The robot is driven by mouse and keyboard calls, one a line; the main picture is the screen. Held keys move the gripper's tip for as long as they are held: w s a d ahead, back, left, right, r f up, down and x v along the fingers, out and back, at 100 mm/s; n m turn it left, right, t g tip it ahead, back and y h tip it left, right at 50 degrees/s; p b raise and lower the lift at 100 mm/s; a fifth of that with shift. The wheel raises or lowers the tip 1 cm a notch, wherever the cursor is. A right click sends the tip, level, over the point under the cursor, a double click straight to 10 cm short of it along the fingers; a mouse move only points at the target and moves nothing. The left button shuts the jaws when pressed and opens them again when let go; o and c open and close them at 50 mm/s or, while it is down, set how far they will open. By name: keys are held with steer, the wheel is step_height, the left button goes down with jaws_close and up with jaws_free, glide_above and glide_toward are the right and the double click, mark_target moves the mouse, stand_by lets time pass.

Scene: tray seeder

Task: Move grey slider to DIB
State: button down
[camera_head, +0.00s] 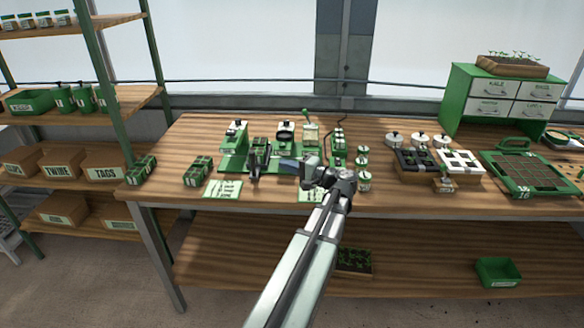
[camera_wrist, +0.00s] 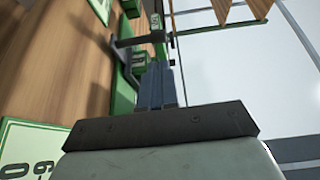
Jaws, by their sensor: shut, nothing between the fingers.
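The tray seeder has a green base (camera_head: 234,163) near the table's middle, with several small devices on and around it. A dark grey upright part (camera_head: 259,158) stands on it, possibly the grey slider; I cannot tell for sure. No DIB marking is legible. My gripper (camera_head: 284,163) reaches leftward, low over the seeder, just right of that dark part. In the wrist view my gripper (camera_wrist: 157,66) has its blue-grey fingers together and empty. A dark bar-like part (camera_wrist: 127,43) lies beyond the fingertips, apparently apart from them. The green base (camera_wrist: 124,98) shows left of the fingers.
Printed cards (camera_head: 223,189) lie at the table's front. Green boxes (camera_head: 198,172) stand to the left. Jars (camera_head: 364,182), a black cell tray (camera_head: 412,160), a white one (camera_head: 462,162) and a large green tray (camera_head: 530,174) are to the right. A drawer cabinet (camera_head: 497,97) stands behind.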

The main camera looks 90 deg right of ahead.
steer(key=x, duration=1)
steer(key=shift+a, duration=0.1)
steer(key=w, duration=1)
steer(key=shift+w, duration=0.4)
steer(key=shift+w+r, duration=0.1)
steer(key=v, duration=1.4)
steer(key=shift+s, duration=0.4)
steer(key=shift+w, duration=0.1)
